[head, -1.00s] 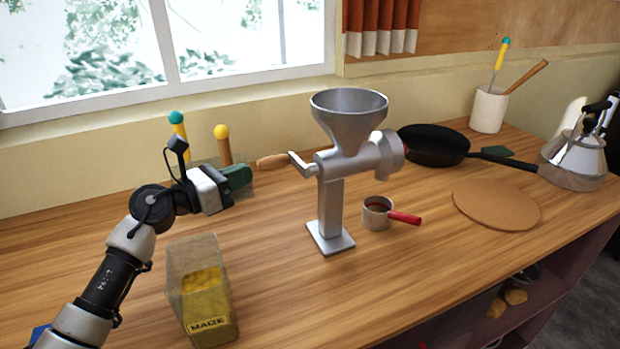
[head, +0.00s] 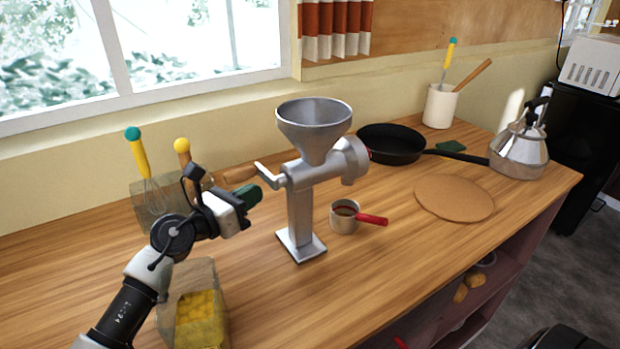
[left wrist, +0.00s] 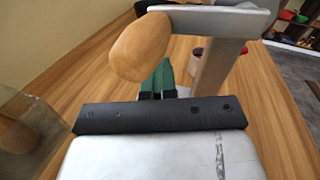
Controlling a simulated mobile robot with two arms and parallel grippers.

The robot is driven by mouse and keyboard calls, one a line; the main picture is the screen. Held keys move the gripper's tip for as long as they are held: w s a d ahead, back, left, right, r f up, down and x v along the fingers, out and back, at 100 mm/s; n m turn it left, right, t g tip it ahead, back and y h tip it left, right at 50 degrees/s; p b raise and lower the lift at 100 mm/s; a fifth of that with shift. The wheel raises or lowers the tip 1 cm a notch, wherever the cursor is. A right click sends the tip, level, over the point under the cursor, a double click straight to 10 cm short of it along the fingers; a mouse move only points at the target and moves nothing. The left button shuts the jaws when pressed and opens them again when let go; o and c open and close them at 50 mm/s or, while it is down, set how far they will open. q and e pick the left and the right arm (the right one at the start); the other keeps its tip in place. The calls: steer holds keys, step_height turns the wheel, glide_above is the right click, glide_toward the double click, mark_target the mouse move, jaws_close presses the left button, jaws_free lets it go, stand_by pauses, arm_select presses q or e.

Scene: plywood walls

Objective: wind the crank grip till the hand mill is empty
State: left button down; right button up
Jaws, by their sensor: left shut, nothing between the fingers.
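The grey metal hand mill (head: 302,205) stands upright on the wooden counter, its funnel (head: 314,115) on top. Its crank arm points left and ends in a wooden crank grip (head: 239,174). My left gripper (head: 254,194), with green fingertips, is just in front of and below the grip. In the left wrist view the grip (left wrist: 140,48) is large and near, and the green fingers (left wrist: 158,80) are together and empty beyond it. Whether they touch the grip I cannot tell. The inside of the funnel's bottom is hidden. My right gripper is not in view.
A small cup with a red handle (head: 344,216) stands right of the mill's foot. A clear box of yellow maize (head: 200,318) stands at front left, partly behind my left arm. A black pan (head: 391,143), a cork mat (head: 454,197) and a kettle (head: 519,150) are further right.

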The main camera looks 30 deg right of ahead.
arm_select(q)
steer(key=s+d+p, duration=0.1)
steer(key=d+p, duration=0.1)
steer(key=d, duration=0.3)
steer(key=a+r, duration=0.1)
steer(key=a, duration=0.1)
steer(key=a+r+p, duration=0.1)
steer(key=a, duration=0.2)
steer(key=a+r+p, duration=0.1)
steer(key=a, duration=0.1)
steer(key=shift+w+a+r, duration=0.1)
steer(key=shift+w+a, duration=0.2)
steer(key=shift+w, duration=0.05)
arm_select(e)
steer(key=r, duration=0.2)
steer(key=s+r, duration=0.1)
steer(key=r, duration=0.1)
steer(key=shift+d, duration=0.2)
arm_select(q)
steer(key=c, duration=1.9)
jaws_free()
steer(key=o, duration=0.5)
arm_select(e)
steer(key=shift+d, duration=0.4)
